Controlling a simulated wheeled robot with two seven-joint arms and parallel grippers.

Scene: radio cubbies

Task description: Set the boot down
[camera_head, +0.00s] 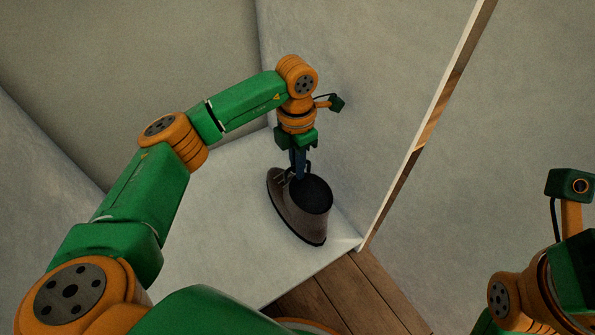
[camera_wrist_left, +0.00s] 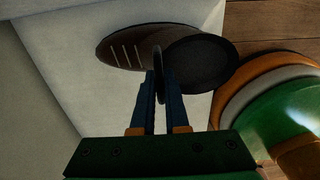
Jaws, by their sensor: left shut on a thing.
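The boot (camera_head: 298,215) is dark brown with a black round opening, and stands on the pale floor of a cubby in the head view, or just above it; I cannot tell which. My left gripper (camera_head: 299,173) reaches down from above and is shut on the boot's upper edge. In the left wrist view the boot (camera_wrist_left: 128,47) lies beyond the fingers, with its laces and dark opening showing. The left gripper (camera_wrist_left: 159,75) pinches the rim there. My right arm shows at the lower right of the head view, but its gripper fingers are out of view.
The pale cubby floor (camera_head: 215,240) is clear to the left of the boot. A thin upright partition with a wooden edge (camera_head: 425,130) stands close on the right. Pale walls (camera_head: 345,60) close the back. A wooden plank floor (camera_head: 345,295) lies in front.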

